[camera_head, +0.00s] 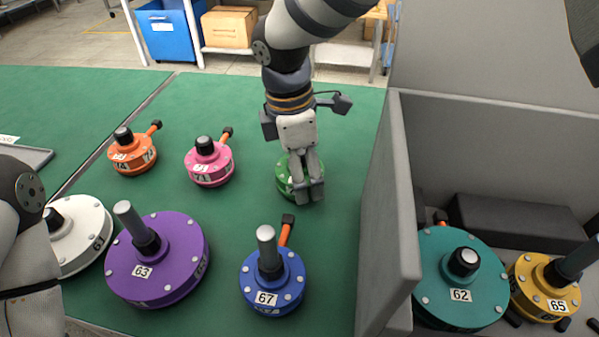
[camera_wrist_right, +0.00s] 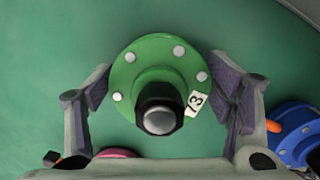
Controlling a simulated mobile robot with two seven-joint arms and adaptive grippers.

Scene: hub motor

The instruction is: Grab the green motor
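The green motor (camera_head: 283,180) sits on the green table top, partly hidden behind my right gripper (camera_head: 308,190). In the right wrist view the green motor (camera_wrist_right: 150,75) shows a round green flange with light bolts, a dark hub with a grey shaft end, and a white label. My right gripper (camera_wrist_right: 165,95) is open, with one finger on each side of the motor. Gaps show between the fingers and the motor's hub. My left arm shows at the left edge of the head view, but its gripper is out of view.
Orange (camera_head: 132,155), pink (camera_head: 209,165), white (camera_head: 78,235), purple (camera_head: 160,260) and blue (camera_head: 272,285) motors stand on the table. A grey-walled bin (camera_head: 385,220) on the right holds teal (camera_head: 460,285) and yellow (camera_head: 540,290) motors. Table space behind the green motor is clear.

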